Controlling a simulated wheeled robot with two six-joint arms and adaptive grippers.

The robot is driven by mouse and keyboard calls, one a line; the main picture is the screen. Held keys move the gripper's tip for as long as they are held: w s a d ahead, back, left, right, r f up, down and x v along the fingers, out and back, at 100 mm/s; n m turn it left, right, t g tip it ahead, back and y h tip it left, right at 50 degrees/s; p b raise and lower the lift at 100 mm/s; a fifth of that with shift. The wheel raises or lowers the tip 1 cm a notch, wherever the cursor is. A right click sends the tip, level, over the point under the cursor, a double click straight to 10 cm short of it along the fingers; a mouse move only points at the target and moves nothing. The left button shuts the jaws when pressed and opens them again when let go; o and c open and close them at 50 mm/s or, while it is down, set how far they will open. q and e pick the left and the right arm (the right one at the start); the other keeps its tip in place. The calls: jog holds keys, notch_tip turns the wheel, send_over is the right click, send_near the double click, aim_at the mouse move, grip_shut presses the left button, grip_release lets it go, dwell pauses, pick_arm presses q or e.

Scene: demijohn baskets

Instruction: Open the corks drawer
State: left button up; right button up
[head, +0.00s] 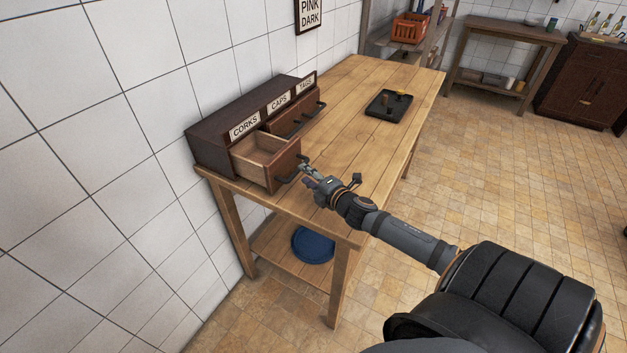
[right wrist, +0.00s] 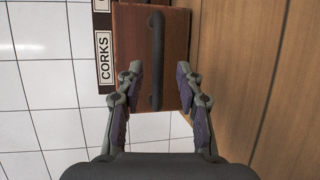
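The dark wooden cabinet (head: 218,125) stands on the wooden table against the tiled wall. Its corks drawer (head: 264,148), under the CORKS label (head: 244,127), is pulled well out, and its bare inside shows. The drawer's dark bar handle (head: 289,172) is on its front; it also shows in the right wrist view (right wrist: 155,60). My right gripper (head: 306,170) is open, just in front of the handle. In the right wrist view its fingertips (right wrist: 158,72) are spread to either side of the handle, with gaps. My left gripper is not in view.
The caps and tags drawers (head: 297,118) are beside the corks drawer. A black tray (head: 390,104) with small items lies farther back on the table (head: 345,150). A blue round object (head: 313,245) rests on the lower shelf. The floor right of the table is clear.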

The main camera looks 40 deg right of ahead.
jog(key=s, duration=0.2)
jog(key=shift+s+r, duration=0.15)
jog(key=shift+s, duration=0.15)
jog(key=shift+s+a+r, duration=0.1)
jog(key=shift+s+r, duration=0.1)
jog(key=shift+s, duration=0.2)
